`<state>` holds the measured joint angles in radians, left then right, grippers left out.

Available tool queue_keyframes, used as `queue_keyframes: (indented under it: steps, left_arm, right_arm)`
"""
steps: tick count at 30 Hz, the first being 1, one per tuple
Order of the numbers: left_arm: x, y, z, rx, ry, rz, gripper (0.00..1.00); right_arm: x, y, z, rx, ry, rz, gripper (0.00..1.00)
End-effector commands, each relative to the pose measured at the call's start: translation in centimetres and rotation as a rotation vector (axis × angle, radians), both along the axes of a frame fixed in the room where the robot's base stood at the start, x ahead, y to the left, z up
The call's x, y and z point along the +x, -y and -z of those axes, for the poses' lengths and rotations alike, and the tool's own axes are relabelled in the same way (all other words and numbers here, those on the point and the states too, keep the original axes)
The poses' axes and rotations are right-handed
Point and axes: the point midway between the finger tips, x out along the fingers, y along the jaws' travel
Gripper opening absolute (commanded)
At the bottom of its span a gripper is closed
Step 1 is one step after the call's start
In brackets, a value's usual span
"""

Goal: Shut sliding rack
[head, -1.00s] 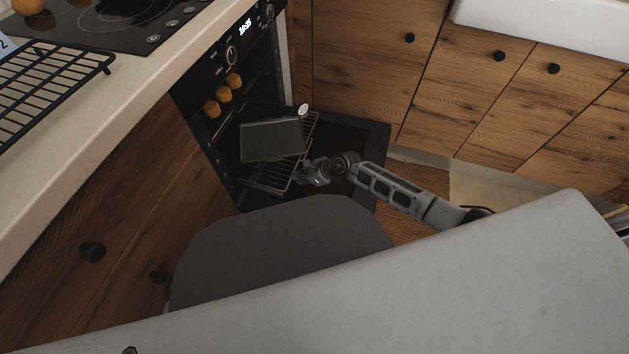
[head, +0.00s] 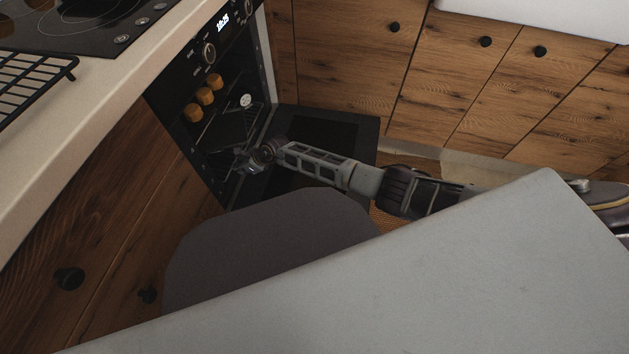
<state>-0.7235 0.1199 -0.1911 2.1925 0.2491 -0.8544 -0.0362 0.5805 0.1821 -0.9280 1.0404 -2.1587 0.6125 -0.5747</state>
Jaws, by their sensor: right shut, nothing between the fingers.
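The sliding rack (head: 258,112) is a thin dark wire rack inside the oven (head: 180,100), with a dark tray (head: 226,133) on it. It sits mostly within the oven opening, and its front edge is partly hidden by my right gripper. My right gripper (head: 238,162) is shut and empty, at the front of the rack by the oven mouth. I cannot tell whether it touches the rack. The oven door (head: 345,135) is folded down, open, under my right arm. My left gripper is not in view.
A black wire rack (head: 30,78) lies on the counter (head: 100,110). Wooden drawers (head: 450,70) stand behind. A dark rounded seat-like shape (head: 270,245) is in front.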

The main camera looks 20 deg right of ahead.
Motion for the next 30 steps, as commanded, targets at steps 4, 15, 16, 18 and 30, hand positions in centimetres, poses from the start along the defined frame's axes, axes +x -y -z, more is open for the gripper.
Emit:
queue_keyframes:
  steps: [4,15,16,18,30]
  left_arm:
    - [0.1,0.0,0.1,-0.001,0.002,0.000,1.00]
    - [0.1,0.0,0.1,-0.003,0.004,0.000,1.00]
    - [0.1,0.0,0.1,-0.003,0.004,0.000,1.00]
    - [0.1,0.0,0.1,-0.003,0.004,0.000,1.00]
    - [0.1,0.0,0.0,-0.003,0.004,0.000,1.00]
  right_arm:
    - [0.3,-1.5,0.1,-0.002,-0.001,0.000,0.00]
    - [0.4,-2.5,0.1,-0.001,-0.002,0.001,0.00]
    - [0.4,-2.5,0.1,-0.001,-0.002,0.001,0.00]
    - [0.4,-2.5,0.1,0.000,-0.001,0.001,0.00]
    - [0.4,-2.4,0.0,0.000,-0.001,0.001,0.00]
